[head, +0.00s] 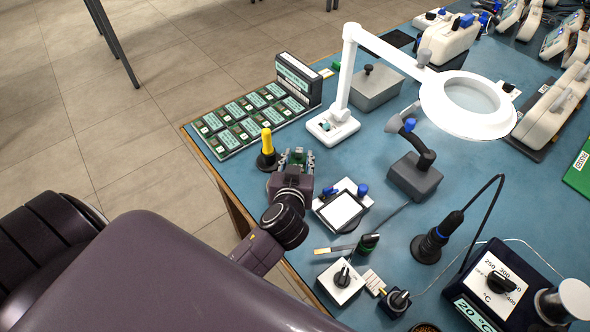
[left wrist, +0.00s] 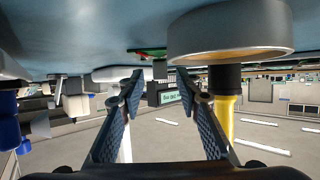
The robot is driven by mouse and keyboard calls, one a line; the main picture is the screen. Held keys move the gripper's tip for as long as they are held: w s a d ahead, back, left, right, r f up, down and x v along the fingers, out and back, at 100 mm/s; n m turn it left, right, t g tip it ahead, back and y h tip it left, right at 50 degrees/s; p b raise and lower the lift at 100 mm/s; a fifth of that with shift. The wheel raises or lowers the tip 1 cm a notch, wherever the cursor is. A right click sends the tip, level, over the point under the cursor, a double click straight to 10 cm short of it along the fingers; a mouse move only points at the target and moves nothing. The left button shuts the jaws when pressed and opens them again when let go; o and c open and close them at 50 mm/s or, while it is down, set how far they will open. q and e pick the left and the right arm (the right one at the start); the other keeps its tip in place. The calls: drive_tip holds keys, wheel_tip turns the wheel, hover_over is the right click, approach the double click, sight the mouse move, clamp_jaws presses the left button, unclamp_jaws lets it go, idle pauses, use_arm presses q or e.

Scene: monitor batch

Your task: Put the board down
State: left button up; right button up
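My right gripper is in neither view.
A yellow-handled tool (head: 267,142) stands upright close left of the gripper, also in the left wrist view (left wrist: 222,120). A rack with several labelled boards (head: 222,138) lies behind. A white-screened device (head: 342,210) stands close right. Blue table (head: 350,150) shows bare behind the gripper.

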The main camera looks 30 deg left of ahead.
use_arm(q)
drive_tip(key=b+v, duration=0.1)
drive_tip(key=v, duration=0.8)
drive_tip(key=shift+s+d, duration=0.1)
drive_tip(key=shift+s, duration=0.15)
drive_tip(key=shift+s+d+r, duration=0.1)
drive_tip(key=shift+s+r, duration=0.15)
drive_tip(key=shift+s, duration=0.05)
idle(0.6)
